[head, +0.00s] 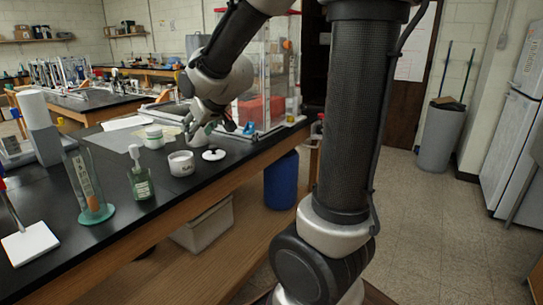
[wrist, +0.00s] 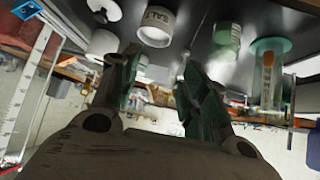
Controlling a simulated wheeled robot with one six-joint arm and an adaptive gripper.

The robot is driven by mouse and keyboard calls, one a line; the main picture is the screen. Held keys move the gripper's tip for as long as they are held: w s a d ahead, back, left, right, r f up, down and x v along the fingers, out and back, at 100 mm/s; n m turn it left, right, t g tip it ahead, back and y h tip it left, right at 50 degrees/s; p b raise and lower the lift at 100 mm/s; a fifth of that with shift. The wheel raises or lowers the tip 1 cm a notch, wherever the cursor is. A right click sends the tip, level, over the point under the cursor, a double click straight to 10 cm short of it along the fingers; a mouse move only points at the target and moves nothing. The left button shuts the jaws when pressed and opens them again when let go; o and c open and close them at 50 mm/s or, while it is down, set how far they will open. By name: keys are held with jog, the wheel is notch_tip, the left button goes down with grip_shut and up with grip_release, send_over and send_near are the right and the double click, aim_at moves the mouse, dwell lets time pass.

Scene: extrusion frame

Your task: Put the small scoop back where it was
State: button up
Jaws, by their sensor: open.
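I cannot make out the small scoop for certain in either view. A small blue item (head: 249,128) lies on the black bench just right of my gripper (head: 212,123); its shape is too small to tell, and blue also shows at a corner of the wrist view (wrist: 27,9). The open white salt jar (head: 181,163) stands on the bench, its label readable in the wrist view (wrist: 157,20). Its white lid with a dark knob (head: 213,155) lies beside it. My gripper is above the bench behind the lid. In the wrist view its fingers (wrist: 155,80) are apart with nothing between them.
A green bottle (head: 140,183) and a glass cylinder with a green base (head: 88,190) stand left of the jar. A white-and-green jar (head: 154,138) stands behind. A clear-walled case (head: 277,75) is at the right rear. The bench's front edge (head: 185,203) is clear.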

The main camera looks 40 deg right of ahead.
jog(key=s+d+g, duration=0.2)
jog(key=s, duration=1.2)
jog(key=s+d+m+g, duration=0.1)
jog(key=s+d+g, duration=0.2)
jog(key=s, duration=1.1)
jog(key=shift+s+m+h, duration=0.2)
jog(key=shift+m+h, duration=0.1)
jog(key=shift+h, duration=0.1)
